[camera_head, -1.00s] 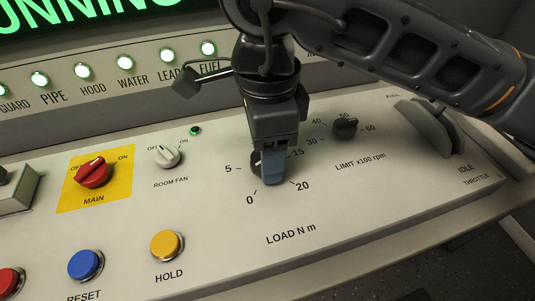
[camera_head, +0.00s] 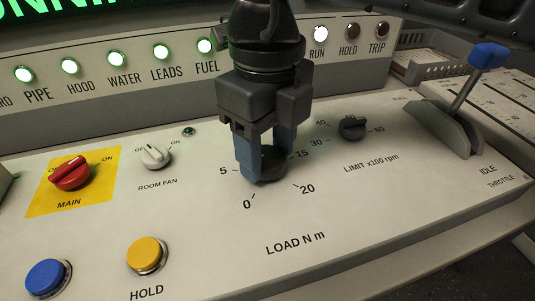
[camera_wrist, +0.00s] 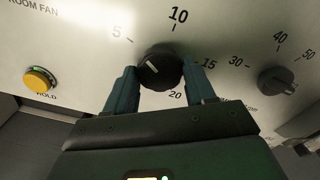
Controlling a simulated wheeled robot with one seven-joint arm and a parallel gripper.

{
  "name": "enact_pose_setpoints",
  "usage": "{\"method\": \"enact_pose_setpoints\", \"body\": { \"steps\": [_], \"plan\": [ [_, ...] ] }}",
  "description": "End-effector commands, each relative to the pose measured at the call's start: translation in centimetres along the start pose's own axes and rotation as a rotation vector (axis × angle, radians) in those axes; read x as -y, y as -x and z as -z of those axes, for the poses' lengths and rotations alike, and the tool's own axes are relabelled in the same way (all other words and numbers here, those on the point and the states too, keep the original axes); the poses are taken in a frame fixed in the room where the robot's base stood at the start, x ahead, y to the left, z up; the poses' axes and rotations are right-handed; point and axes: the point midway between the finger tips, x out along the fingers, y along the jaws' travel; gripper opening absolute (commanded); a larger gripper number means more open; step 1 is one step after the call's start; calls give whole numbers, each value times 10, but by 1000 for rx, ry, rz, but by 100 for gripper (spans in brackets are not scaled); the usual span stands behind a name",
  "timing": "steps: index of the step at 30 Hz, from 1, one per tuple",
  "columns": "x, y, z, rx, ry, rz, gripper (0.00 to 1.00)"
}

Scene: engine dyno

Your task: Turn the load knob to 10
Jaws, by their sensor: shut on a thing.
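The load knob (camera_head: 269,161) is a round black knob on the sloped panel, with marks 0, 5, 15 and 20 showing around it in the head view. My gripper (camera_head: 266,168) comes down from above, its blue-grey fingers on either side of the knob and shut on it. In the wrist view the knob (camera_wrist: 160,68) sits between the fingertips (camera_wrist: 158,82). Its short white pointer line is aimed up and left, roughly towards the 5 mark and away from the 10. The 10 mark (camera_wrist: 178,15) shows in the wrist view; my gripper hides it in the head view.
The limit knob (camera_head: 353,127) stands to the right, with the throttle lever (camera_head: 470,80) beyond it. To the left are the room fan knob (camera_head: 155,156), red main switch (camera_head: 70,172), yellow hold button (camera_head: 147,255) and blue button (camera_head: 48,278). The RUN lamp (camera_head: 320,34) glows white.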

Motion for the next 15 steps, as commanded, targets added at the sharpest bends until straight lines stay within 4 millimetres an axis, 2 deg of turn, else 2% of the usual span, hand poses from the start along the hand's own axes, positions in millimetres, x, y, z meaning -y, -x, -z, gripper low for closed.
{"method": "enact_pose_setpoints", "body": {
  "steps": [15],
  "plan": [
    [0,-3,-1,6,-489,1,24]
  ]
}}
